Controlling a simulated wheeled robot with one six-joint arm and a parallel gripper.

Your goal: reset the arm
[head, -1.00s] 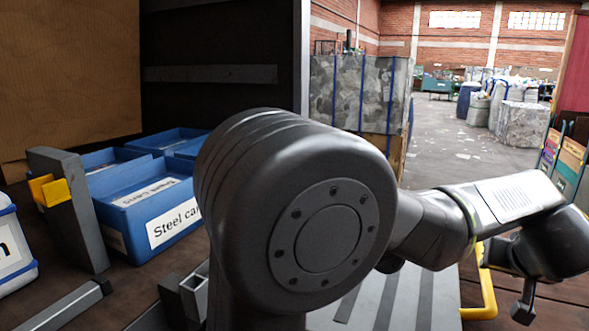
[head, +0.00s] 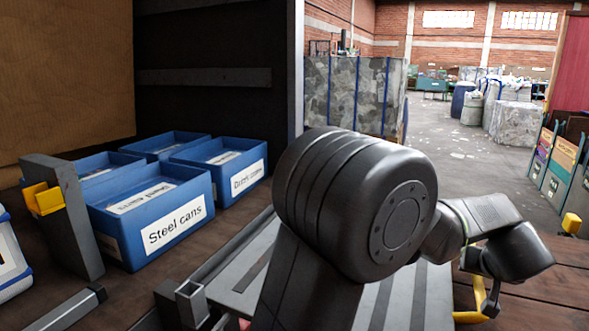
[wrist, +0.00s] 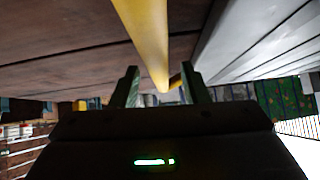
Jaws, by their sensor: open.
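My arm stands in the middle of the head view, its dark elbow close to the camera and its forearm reaching right. My gripper (wrist: 161,85) shows in the wrist view with its two fingers apart and nothing visible held between them. A yellow rail (wrist: 147,35) passes just beyond the fingers in that view; I cannot tell whether it touches them. In the head view the wrist hangs at the right beside the yellow rail (head: 468,317), and the fingers are mostly hidden.
A blue bin labelled "Steel cans" (head: 125,237) stands at the left with several other blue bins behind it. A grey upright post (head: 72,225) with a yellow block stands in front. A grey slatted surface (head: 245,270) lies under my arm. Open floor (head: 450,165) lies beyond.

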